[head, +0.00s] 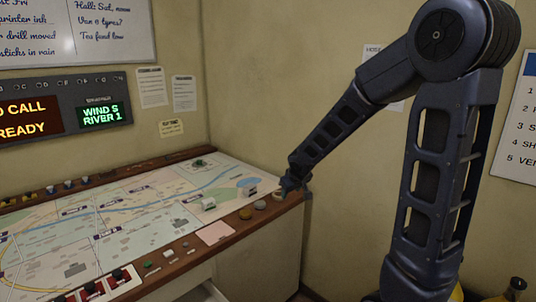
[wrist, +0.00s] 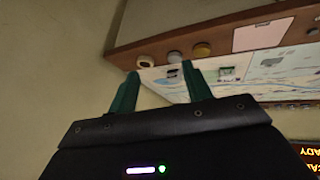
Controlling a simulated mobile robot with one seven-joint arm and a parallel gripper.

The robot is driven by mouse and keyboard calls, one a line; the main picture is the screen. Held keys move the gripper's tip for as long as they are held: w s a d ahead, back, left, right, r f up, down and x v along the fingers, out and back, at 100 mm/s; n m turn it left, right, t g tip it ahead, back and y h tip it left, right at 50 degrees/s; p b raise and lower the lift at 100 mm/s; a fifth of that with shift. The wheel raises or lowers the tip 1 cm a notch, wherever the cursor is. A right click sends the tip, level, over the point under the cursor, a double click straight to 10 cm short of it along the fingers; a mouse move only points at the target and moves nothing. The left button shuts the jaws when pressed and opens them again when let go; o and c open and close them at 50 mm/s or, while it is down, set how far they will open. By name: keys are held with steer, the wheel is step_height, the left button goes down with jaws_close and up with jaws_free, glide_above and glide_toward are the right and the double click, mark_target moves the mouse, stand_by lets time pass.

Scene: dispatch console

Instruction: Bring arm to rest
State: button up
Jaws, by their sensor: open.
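My gripper (head: 293,185) is at the far right corner of the map console (head: 150,210), at the end of my outstretched arm. In the wrist view my gripper (wrist: 160,70) shows two green fingers spread apart with nothing held between them.
A grey round piece (head: 260,205) and a yellow one (head: 246,212) sit along the wooden rim. Small blocks, such as a white one (head: 208,204), stand on the map. A pink card (head: 215,232) lies on the front rim. Walls close in behind the console.

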steer(key=s+d+r+m+g+h, duration=0.1)
steer(key=s+d+r+m, duration=0.3)
steer(key=s+d, duration=0.45)
steer(key=s+d+r+m+h, duration=0.1)
steer(key=s+d+r, duration=0.6)
steer(key=d, duration=0.2)
steer(key=s+d+r+m, duration=0.1)
steer(key=s, duration=0.7)
steer(key=shift+s+d+r+m+g+y, duration=0.2)
steer(key=shift+s+d+m+g+y, duration=0.1)
steer(key=shift+d+g+y, duration=0.1)
steer(key=shift+a, duration=0.1)
steer(key=shift+c, duration=0.2)
